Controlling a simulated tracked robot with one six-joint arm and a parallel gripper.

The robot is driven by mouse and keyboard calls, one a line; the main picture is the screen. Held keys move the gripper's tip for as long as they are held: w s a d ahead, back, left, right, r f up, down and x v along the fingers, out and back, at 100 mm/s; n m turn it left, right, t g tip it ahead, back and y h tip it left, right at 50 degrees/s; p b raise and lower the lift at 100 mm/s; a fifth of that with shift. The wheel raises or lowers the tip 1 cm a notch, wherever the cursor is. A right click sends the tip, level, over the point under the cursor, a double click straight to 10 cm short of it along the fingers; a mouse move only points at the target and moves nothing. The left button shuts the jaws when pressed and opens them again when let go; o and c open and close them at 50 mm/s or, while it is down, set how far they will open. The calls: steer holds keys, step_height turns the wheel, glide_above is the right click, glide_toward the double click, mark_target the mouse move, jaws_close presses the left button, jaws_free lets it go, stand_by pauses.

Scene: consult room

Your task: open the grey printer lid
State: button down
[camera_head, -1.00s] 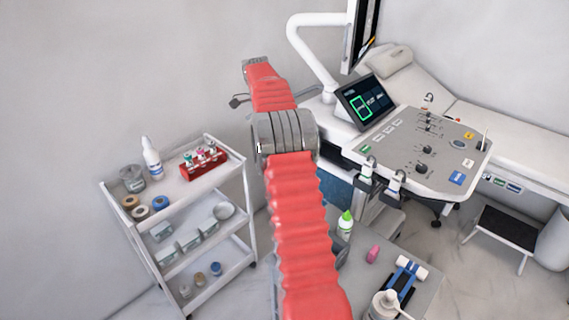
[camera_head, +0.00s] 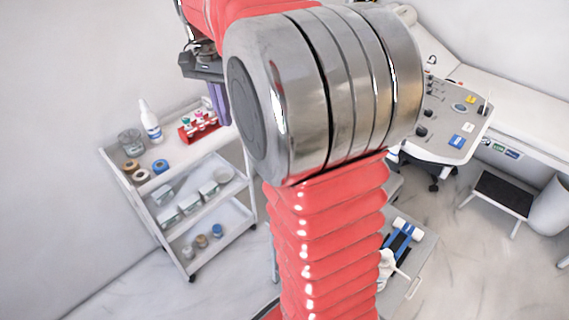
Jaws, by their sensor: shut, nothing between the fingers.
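I cannot make out the grey printer lid; my red arm and its big metal joint cover the middle of the view. My gripper (camera_head: 219,108) shows only in part at the upper left, just left of the metal joint. Its dark body and purplish fingers point down, near the back right corner of the white trolley in the picture. The fingers look shut with nothing held. The ultrasound machine's control panel (camera_head: 452,125) shows at the right; its screen and much of its body are hidden behind my arm.
The white trolley (camera_head: 112,165) at the left carries a spray bottle (camera_head: 150,122), a red tube rack (camera_head: 190,130), tape rolls and boxes. A bed (camera_head: 525,95), a dark step stool (camera_head: 503,190) and a bin (camera_head: 549,205) stand at the right. Floor is open at lower right.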

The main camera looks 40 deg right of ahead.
steer(key=s+a+f+n+t, duration=0.2)
steer(key=s+a+n+t, duration=0.1)
steer(key=s+a+n, duration=0.3)
steer(key=s+a+f+n+t, duration=0.2)
steer(key=s+a+n, duration=0.4)
steer(key=s+a, duration=0.4)
steer(key=s+f, duration=0.1)
steer(key=s, duration=0.2)
steer(key=shift+n+t+y, duration=0.3)
steer(key=shift+n+t, duration=0.1)
steer(key=shift+s+a, duration=0.1)
